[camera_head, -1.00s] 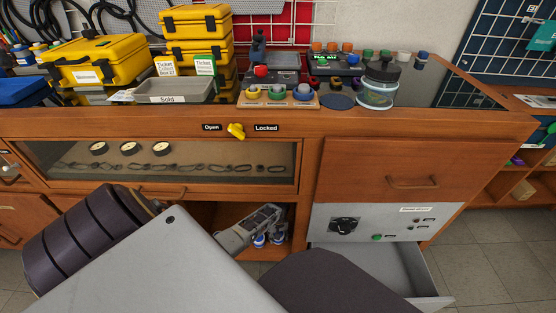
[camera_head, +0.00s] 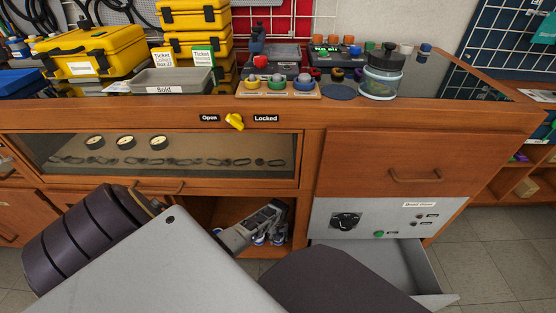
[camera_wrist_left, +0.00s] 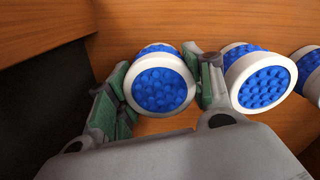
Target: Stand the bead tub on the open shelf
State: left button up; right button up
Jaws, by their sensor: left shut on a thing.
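The bead tub (camera_wrist_left: 160,88), white-rimmed with bumpy blue beads at its face, sits between the green-grey fingers of my left gripper (camera_wrist_left: 163,92) in the left wrist view. The fingers close on its sides. In the head view my left gripper (camera_head: 270,234) reaches into the open shelf (camera_head: 205,213), the wooden compartment under the glass case. Small blue-and-white tubs show at its fingertips there, partly hidden by the gripper. I cannot tell whether the held tub touches the shelf floor. My right gripper is not in view.
An open grey drawer (camera_head: 428,270) is right of the shelf. The glass case (camera_head: 170,155) is above. A wooden wall (camera_wrist_left: 60,30) is near the fingers.

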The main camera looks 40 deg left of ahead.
pick_arm(q)
jog(key=shift+f, duration=0.1)
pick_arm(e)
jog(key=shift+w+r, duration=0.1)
pick_arm(q)
jog(key=o, duration=1.1)
jog(key=shift+c, duration=0.2)
jog(key=shift+r, duration=0.3)
jog(key=shift+r+p, duration=1.35)
jog(key=shift+r, duration=0.25)
jog(key=shift+r+p, duration=1)
jog(key=shift+r, duration=0.5)
jog(key=shift+r+p, duration=0.3)
jog(key=shift+r, duration=0.2)
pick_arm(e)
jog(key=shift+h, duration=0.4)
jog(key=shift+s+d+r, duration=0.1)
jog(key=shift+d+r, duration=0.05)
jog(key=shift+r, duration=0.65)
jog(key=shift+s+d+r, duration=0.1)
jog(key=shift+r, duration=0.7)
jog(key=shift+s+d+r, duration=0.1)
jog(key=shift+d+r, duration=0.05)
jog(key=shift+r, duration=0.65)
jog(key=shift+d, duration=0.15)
